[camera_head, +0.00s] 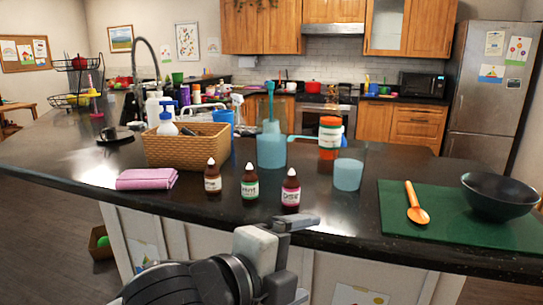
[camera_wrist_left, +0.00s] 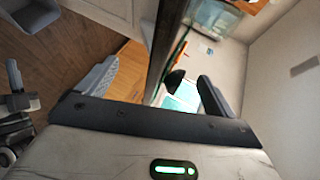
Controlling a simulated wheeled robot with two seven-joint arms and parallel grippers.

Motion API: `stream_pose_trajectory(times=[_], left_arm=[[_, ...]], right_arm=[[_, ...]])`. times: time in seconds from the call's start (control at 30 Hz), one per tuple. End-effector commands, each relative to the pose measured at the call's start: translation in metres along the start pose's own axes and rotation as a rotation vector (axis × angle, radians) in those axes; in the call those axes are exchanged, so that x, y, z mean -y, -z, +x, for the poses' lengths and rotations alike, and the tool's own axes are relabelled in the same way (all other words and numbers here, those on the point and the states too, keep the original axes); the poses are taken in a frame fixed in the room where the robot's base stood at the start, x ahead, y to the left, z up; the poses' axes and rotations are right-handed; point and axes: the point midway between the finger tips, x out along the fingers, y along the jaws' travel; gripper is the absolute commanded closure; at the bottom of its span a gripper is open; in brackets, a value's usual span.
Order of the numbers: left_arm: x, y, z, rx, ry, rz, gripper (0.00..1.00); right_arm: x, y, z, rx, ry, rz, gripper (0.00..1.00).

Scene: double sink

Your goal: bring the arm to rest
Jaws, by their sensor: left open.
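My left gripper (camera_head: 303,258) is low in the head view, in front of the counter's near edge. In the left wrist view its two grey fingers (camera_wrist_left: 157,90) stand wide apart, with nothing held between them. In the head view one finger overlaps the counter edge below the small bottles. The gripper appears clear of the objects on the counter. My right gripper does not show in either view.
A green mat (camera_head: 450,232) carries an orange spoon (camera_head: 416,208) and a black bowl (camera_head: 498,195).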

Motion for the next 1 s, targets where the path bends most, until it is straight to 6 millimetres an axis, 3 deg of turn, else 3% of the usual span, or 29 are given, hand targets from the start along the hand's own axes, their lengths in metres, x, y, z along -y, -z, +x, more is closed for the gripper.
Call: stream_pose_trajectory(times=[0.03, 0.17, 0.3, 0.5, 0.6, 0.7, 0.8, 1.0], left_arm=[[-0.019, -0.009, 0.007, 0.005, 0.005, -0.171, 0.08], [-0.067, -0.038, 0.015, 0.055, 0.043, -0.567, 0.08], [-0.142, -0.07, 0.011, 0.162, 0.078, -0.961, 0.08], [-0.272, -0.098, -0.033, 0.39, 0.134, -1.412, 0.08], [-0.322, -0.1, -0.06, 0.489, 0.158, -1.546, 0.08], [-0.355, -0.099, -0.082, 0.559, 0.174, -1.624, 0.08], [-0.372, -0.097, -0.095, 0.596, 0.184, -1.664, 0.08], [-0.376, -0.097, -0.098, 0.605, 0.189, -1.675, 0.08]], right_arm=[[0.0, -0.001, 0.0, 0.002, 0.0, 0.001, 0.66], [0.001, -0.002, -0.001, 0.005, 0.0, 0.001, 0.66], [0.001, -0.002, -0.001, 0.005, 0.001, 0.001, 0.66], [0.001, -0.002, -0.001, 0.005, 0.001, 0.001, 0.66], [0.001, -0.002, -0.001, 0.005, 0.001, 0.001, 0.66], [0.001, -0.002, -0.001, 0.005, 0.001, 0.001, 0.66], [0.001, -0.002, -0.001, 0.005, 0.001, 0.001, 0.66], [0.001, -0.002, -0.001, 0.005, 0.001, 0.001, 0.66]])
